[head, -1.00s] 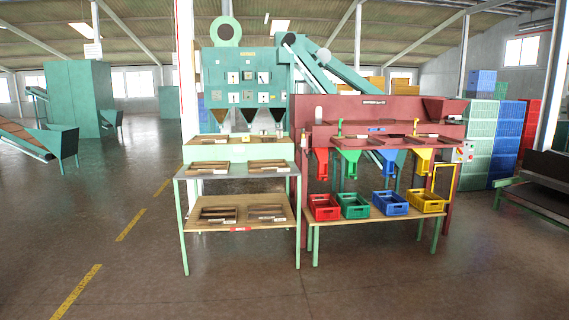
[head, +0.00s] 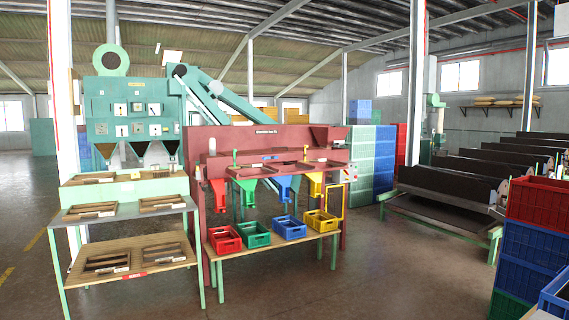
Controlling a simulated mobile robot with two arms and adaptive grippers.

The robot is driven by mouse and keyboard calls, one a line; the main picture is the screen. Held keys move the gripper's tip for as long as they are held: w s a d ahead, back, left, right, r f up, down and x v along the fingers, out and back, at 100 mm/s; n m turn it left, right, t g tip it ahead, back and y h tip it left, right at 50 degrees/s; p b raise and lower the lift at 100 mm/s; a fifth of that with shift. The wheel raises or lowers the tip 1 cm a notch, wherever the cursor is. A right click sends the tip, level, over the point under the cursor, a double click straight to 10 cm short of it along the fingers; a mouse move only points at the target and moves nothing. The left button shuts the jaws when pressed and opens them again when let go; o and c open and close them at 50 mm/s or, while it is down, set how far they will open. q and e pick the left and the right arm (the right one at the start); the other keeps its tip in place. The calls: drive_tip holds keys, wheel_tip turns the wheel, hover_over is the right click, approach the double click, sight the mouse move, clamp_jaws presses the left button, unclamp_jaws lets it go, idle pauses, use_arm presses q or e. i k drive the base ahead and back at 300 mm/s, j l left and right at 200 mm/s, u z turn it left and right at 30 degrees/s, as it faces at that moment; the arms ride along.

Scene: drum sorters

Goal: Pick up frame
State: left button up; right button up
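Several brown rectangular frames lie flat on a two-level stand with pale green legs at the left. On its grey upper shelf lie a left frame (head: 90,211) and a right frame (head: 162,202). On its wooden lower shelf lie another left frame (head: 106,262) and another right frame (head: 162,252). Small white labels show on some of them. Neither of my grippers is in view.
A wooden bench (head: 270,244) beside the stand holds a red crate (head: 224,238), a green crate, a blue crate and a yellow crate (head: 321,221) under the maroon sorter (head: 262,138). Stacked crates (head: 535,240) stand at the near right. The floor in front is clear.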

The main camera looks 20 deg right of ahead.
sight(147, 204)
drive_tip(key=i+u, duration=0.2)
drive_tip(key=i, duration=3.2)
drive_tip(key=j+u, duration=0.05)
drive_tip(key=j, duration=0.05)
